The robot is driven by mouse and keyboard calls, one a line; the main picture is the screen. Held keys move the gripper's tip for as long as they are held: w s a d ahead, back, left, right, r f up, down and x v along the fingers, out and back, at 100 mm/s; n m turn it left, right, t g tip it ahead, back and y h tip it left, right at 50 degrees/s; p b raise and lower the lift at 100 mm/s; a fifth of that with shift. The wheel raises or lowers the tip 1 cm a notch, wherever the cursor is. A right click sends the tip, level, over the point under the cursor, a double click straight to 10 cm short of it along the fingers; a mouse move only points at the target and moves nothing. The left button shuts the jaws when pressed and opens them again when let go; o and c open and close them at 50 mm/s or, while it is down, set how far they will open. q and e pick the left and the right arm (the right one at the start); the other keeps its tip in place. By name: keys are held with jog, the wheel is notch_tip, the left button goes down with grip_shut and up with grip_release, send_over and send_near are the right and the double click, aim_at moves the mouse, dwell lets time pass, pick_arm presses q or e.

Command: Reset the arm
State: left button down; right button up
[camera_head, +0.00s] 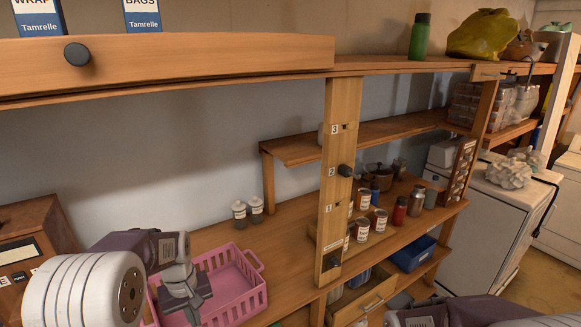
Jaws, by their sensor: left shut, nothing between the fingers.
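My left arm comes in at the lower left. Its gripper (188,303) points down over the pink basket (240,287), shut with nothing held. I cannot tell whether it touches the basket. Part of my right arm (460,314) shows at the bottom right edge; its gripper is outside the picture.
A wooden post (336,190) with numbered marks and dark knobs stands right of the basket. Two small lidded jars (240,215) stand behind it. Several cans (379,220) and bottles fill the shelf at right. A wooden box (40,235) stands at left.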

pick_arm(q)
jog(key=s+d+f+m+b, duration=0.2)
jog(key=s+d+f+b, duration=0.1)
jog(key=s+f, duration=0.3)
jog(key=s+d+f+m+b, duration=0.3)
jog(key=s+f+b, duration=0.1)
jog(key=s, duration=0.4)
jog(key=shift+s+f+m+t, duration=0.25)
jog(key=shift+f+m+t, duration=0.05)
jog(key=shift+f, duration=0.6)
